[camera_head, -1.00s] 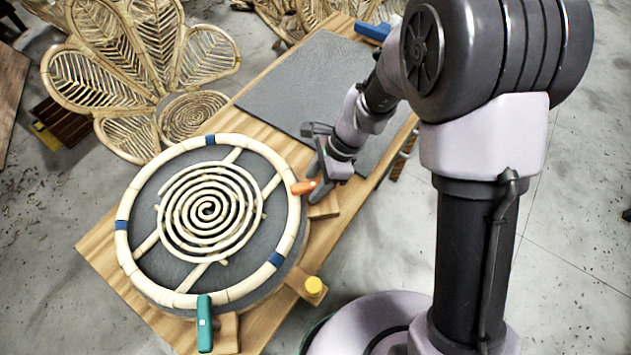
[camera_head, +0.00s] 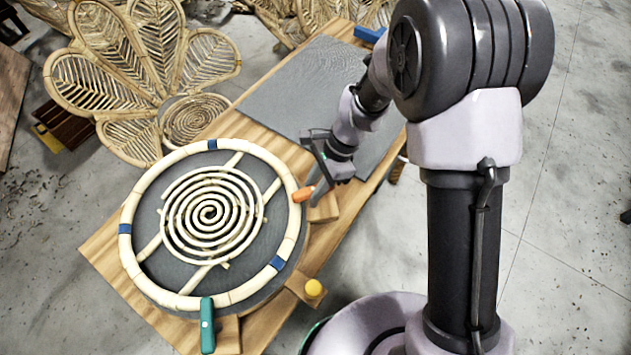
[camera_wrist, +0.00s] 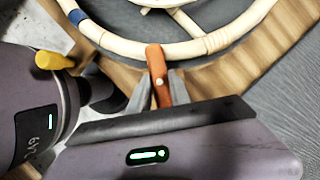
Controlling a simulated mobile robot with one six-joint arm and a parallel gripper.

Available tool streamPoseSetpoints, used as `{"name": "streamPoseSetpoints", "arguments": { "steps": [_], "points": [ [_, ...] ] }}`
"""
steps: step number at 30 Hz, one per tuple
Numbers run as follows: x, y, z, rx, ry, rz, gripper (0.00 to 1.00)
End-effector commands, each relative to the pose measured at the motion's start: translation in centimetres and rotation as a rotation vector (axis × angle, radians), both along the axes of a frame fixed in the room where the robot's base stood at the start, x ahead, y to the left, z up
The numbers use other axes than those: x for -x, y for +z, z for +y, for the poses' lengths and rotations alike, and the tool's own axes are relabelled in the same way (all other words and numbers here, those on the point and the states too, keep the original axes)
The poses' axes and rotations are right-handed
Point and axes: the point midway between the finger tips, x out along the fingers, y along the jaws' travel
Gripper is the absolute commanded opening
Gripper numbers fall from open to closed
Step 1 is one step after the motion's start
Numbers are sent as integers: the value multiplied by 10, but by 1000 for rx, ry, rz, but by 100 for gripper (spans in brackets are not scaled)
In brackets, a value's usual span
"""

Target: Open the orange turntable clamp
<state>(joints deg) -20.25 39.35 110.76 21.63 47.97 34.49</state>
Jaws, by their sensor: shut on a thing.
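The orange turntable clamp (camera_head: 303,194) sits at the right edge of the round turntable, mounted on a small wooden block (camera_head: 324,208). In the wrist view the orange clamp (camera_wrist: 157,75) points up toward the rattan ring (camera_wrist: 185,47), with its tip close to or over the ring's edge. My gripper (camera_wrist: 158,92) is shut on the orange clamp, one grey finger on each side. In the head view my gripper (camera_head: 318,178) reaches the clamp from the upper right. The rattan ring (camera_head: 290,205) lies on the turntable around a rattan spiral (camera_head: 210,210).
A teal clamp (camera_head: 207,325) stands at the turntable's front edge. A yellow knob (camera_head: 314,288) is at its lower right. A grey mat (camera_head: 300,85) covers the rear of the wooden table, with a blue object (camera_head: 369,35) behind. Rattan leaf panels (camera_head: 130,60) stand at the left.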

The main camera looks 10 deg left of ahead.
Motion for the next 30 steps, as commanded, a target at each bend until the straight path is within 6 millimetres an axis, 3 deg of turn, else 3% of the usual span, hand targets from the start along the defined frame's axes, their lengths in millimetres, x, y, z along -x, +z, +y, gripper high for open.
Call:
{"name": "streamPoseSetpoints", "arguments": {
  "steps": [30],
  "points": [
    [-3,2,6,0,957,0,0]
  ]
}}
